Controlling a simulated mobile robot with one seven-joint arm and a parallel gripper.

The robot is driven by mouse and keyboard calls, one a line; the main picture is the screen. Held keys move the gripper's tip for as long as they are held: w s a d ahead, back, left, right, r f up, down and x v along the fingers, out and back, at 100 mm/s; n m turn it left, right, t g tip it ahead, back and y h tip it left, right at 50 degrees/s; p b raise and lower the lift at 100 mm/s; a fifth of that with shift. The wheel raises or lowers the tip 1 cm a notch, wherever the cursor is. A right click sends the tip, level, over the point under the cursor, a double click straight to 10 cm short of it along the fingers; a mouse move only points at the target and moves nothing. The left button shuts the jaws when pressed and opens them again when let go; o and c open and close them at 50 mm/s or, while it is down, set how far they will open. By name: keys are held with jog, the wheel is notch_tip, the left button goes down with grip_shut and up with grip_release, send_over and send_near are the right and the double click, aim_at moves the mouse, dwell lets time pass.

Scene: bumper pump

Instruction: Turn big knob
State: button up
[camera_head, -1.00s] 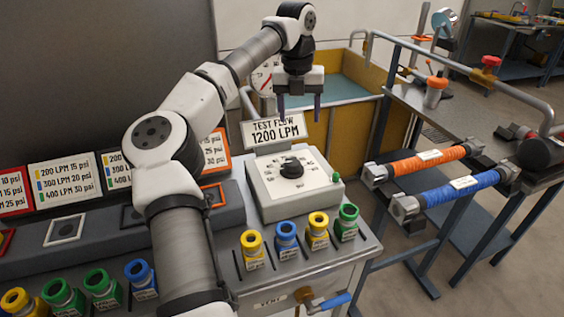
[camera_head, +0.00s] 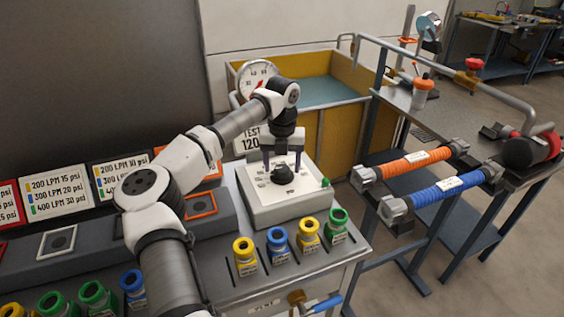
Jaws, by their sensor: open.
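The big knob (camera_head: 283,174) is a black round dial on top of a white control box (camera_head: 307,206). Markings surround it on the box face. My gripper (camera_head: 282,165) points down at the knob, with its two dark fingers apart. One finger shows to the left of the knob and one to the right, at or just above its height. I cannot tell whether either finger touches it. My wrist hides part of the sign (camera_head: 248,142) behind the box.
A small green button (camera_head: 325,182) sits at the box's right edge. Several colored cylinders, one yellow (camera_head: 244,252), stand in front of the box. A round gauge (camera_head: 258,73) and a yellow bin (camera_head: 340,130) are behind. Orange (camera_head: 410,163) and blue (camera_head: 445,187) hoses lie to the right.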

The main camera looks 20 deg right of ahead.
jog(key=shift+f, duration=0.15)
jog(key=shift+c, duration=0.2)
jog(key=c, duration=0.9)
jog(key=shift+m, duration=0.3)
jog(key=m, duration=1)
jog(key=shift+m, duration=2.1)
